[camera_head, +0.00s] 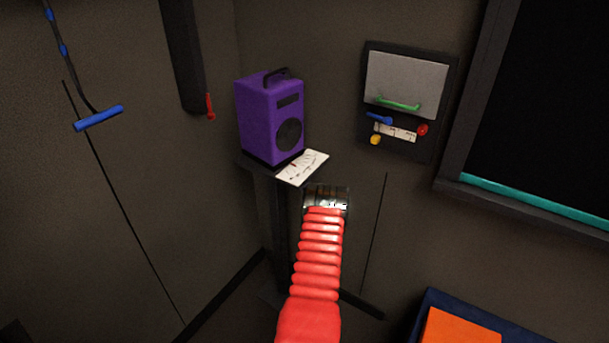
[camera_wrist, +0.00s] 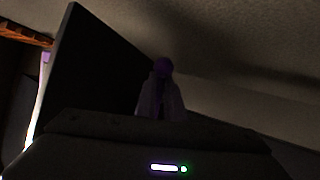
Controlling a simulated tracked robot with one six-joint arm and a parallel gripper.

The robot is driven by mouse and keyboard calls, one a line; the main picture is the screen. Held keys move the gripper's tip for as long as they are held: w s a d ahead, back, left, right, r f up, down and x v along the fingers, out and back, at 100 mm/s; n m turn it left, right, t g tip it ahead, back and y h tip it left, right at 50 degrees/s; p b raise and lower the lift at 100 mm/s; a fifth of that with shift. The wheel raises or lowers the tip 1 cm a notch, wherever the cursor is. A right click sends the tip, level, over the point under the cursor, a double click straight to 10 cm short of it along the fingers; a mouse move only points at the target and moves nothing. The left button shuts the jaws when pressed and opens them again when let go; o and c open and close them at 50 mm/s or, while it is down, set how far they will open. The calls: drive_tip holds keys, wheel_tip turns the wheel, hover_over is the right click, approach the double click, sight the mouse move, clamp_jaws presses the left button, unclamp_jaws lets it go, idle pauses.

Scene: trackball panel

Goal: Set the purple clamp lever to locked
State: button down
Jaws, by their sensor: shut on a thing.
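In the wrist view a dark purple rounded piece (camera_wrist: 162,67), which looks like the clamp lever, shows at the tips of my gripper (camera_wrist: 160,98). The fingers are closed on it. The picture is very dark, so the lever's angle and whether it is locked cannot be told. In the head view my red ribbed arm reaches away towards the corner, below the shelf with the purple box. Its dark end covers the fingers, and the lever cannot be seen there.
A purple speaker-like box (camera_head: 268,120) and a paper dial card (camera_head: 302,167) sit on the corner shelf. A wall panel (camera_head: 445,105) with small coloured controls is to the right. A blue handle (camera_head: 98,118) hangs at left. An orange-topped thing (camera_head: 458,328) is lower right.

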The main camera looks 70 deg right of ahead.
drive_tip(key=shift+s+f, duration=0.1)
drive_tip(key=shift+s, duration=0.05)
drive_tip(key=c, duration=1.8)
unclamp_jaws()
drive_tip(key=shift+c, duration=0.2)
drive_tip(key=v, duration=1.3)
drive_tip(key=shift+a+f, duration=0.2)
drive_tip(key=shift+s, duration=0.1)
